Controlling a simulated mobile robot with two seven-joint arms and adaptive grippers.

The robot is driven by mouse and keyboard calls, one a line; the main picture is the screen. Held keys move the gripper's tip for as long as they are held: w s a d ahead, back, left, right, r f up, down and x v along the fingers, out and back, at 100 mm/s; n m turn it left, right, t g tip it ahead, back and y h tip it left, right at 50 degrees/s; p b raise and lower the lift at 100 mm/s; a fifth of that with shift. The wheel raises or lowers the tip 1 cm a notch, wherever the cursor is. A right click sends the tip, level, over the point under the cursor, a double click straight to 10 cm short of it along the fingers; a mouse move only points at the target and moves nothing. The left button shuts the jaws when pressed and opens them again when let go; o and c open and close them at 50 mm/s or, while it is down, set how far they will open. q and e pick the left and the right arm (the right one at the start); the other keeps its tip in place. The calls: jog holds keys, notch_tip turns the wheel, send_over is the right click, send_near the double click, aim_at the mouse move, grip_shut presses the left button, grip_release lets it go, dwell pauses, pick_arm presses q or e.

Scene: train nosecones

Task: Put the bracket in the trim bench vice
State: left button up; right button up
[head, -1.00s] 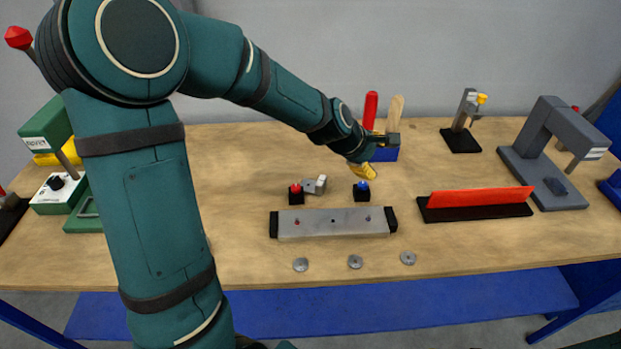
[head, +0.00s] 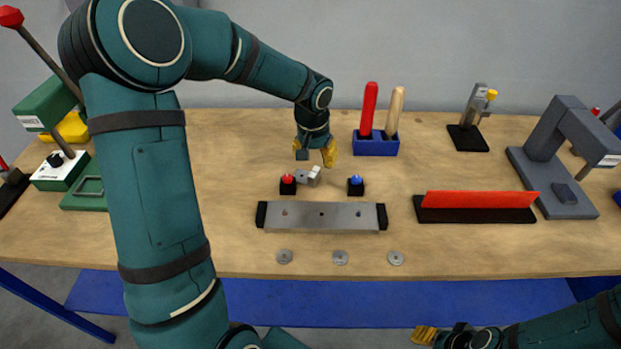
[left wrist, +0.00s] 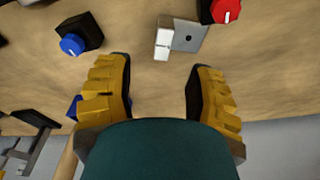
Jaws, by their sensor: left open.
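The bracket (head: 304,177), a small grey piece with a paler upright block, lies on the bench between the red and blue knobs. In the left wrist view the bracket (left wrist: 187,37) lies beyond the fingertips, near the picture's top. My left gripper (head: 314,156) points down just behind and above it, open and empty. Its spread yellow fingers also show in the left wrist view (left wrist: 162,75). My right gripper (head: 426,335) is low at the front, below the bench edge; its opening is unclear. I cannot tell surely which fixture is the trim bench vice.
A red knob (head: 288,185) and a blue knob (head: 355,186) flank the bracket. A long grey bar (head: 320,216) with black ends lies in front. A blue holder (head: 376,146) with two handles stands right of the left gripper. A red strip (head: 480,200) lies further right.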

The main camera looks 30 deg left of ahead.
aim_at(314, 172)
pick_arm(q)
notch_tip(314, 172, down, 2)
jog(key=shift+w, duration=0.1)
jog(key=f+b, duration=0.1)
jog(key=f, duration=0.4)
jog(key=shift+a+f+b, duration=0.15)
jog(key=shift+a+b, duration=0.05)
jog(key=shift+b, duration=0.1)
grip_shut()
